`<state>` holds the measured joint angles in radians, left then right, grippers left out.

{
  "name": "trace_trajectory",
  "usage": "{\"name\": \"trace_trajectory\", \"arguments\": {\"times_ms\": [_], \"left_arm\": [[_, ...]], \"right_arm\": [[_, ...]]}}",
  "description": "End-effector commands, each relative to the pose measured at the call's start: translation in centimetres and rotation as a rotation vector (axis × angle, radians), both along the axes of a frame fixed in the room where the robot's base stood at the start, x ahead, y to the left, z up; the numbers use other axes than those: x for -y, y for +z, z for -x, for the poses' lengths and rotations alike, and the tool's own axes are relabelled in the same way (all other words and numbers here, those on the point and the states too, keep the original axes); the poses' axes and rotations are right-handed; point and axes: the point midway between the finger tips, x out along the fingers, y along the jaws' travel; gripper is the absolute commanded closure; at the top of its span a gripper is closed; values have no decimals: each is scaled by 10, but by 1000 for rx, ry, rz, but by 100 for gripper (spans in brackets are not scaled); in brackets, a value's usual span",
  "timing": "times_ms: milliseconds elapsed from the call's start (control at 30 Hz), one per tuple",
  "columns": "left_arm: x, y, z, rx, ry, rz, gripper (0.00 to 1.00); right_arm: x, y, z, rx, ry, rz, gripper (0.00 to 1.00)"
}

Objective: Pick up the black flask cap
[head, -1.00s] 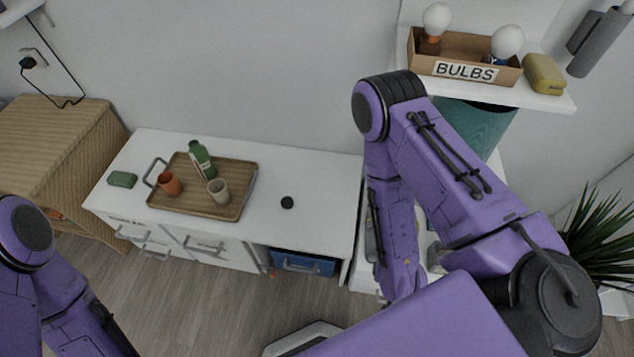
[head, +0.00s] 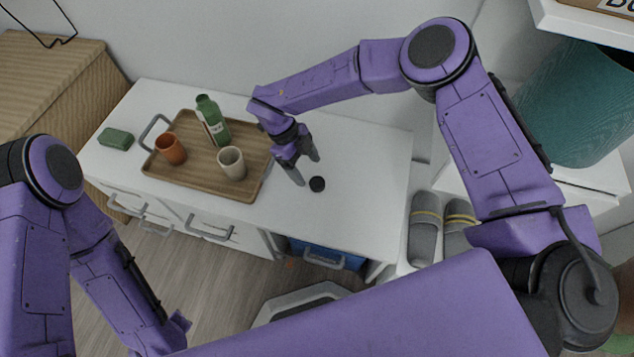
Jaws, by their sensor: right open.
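The black flask cap (head: 317,184) is a small dark disc lying on the white desk top, right of the tray. My right gripper (head: 308,171) is open and empty above the desk, its fingers pointing down just up and left of the cap. I cannot tell its exact height over the desk. The green flask (head: 213,121) stands on the wooden tray. My left arm comes in at the left edge, and its gripper is not visible.
The wooden tray (head: 226,189) holds the flask, an orange cup (head: 171,149) and a beige cup (head: 232,163). A green sponge (head: 115,139) lies at the desk's left end. Grey slippers (head: 425,229) sit on a shelf to the right. The desk right of the cap is clear.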

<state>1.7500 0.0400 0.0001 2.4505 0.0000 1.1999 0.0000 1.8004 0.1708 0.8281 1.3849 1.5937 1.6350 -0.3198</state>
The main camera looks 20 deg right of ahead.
Motion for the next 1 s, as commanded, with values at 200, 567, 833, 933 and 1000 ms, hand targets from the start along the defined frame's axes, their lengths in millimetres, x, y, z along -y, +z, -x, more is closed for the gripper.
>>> {"name": "trace_trajectory", "arguments": {"times_ms": [200,567,833,933,1000], "left_arm": [[0,-7,0,0,0,0,57],[0,-7,0,1,0,-1,57],[0,-7,0,1,0,-1,57],[0,-7,0,1,0,-1,57],[0,-7,0,0,0,0,57]], "right_arm": [[16,-33,15,-3,0,1,26],[22,-46,19,1,-2,2,30],[22,-46,19,1,-3,3,84],[22,-46,19,1,-3,3,84],[22,-45,19,1,-3,3,85]]}}
